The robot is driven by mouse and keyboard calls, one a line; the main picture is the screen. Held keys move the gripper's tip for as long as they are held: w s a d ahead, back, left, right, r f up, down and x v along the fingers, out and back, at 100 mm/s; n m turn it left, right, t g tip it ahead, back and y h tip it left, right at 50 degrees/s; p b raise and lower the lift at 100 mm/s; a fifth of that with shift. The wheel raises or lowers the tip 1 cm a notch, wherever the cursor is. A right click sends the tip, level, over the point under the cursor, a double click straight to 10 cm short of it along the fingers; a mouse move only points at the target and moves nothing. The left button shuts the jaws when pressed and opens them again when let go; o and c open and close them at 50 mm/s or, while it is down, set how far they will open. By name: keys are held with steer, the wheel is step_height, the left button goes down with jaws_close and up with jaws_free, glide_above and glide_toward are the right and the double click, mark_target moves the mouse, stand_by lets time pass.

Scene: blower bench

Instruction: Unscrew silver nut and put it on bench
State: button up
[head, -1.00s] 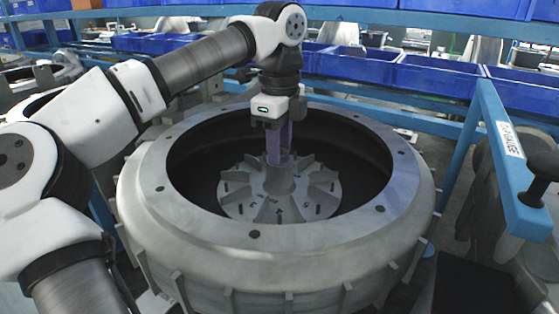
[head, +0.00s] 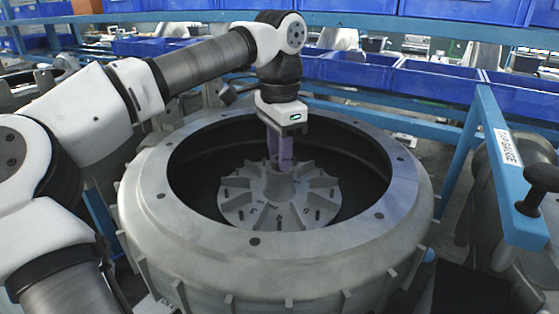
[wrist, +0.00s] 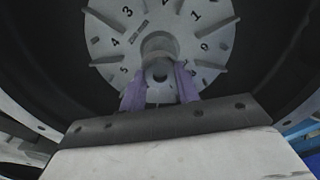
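The silver nut is hard to make out; a small grey round piece with a dark centre (wrist: 160,75) shows between my fingers in the wrist view. It sits over the end of the grey hub (wrist: 160,44), in the middle of the bladed, numbered impeller (head: 248,205). My gripper (head: 281,168) points straight down over the hub, inside the large ring housing. Its two purple fingers stand on either side of the round piece (wrist: 161,84). I cannot tell whether they touch it. In the head view the fingers hide the top of the hub.
The grey ring housing (head: 185,243) surrounds the impeller, its rim (head: 330,235) dotted with dark holes. A blue rail (head: 508,180) with a black knob (head: 541,178) stands at the right. Blue bins (head: 435,78) line the back. Space above the housing's near rim is clear.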

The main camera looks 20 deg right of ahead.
steer(key=shift+o, duration=0.7)
steer(key=shift+r+m+p, duration=0.15)
steer(key=shift+m+p, duration=0.3)
steer(key=shift+m, duration=0.45)
steer(key=m+p, duration=0.1)
steer(key=m, duration=0.3)
steer(key=m+p, duration=0.2)
steer(key=m, duration=0.4)
steer(key=shift+m, duration=0.4)
steer(key=m+p, duration=0.2)
steer(key=m, duration=0.4)
steer(key=shift+m, duration=0.3)
steer(key=m, duration=0.6)
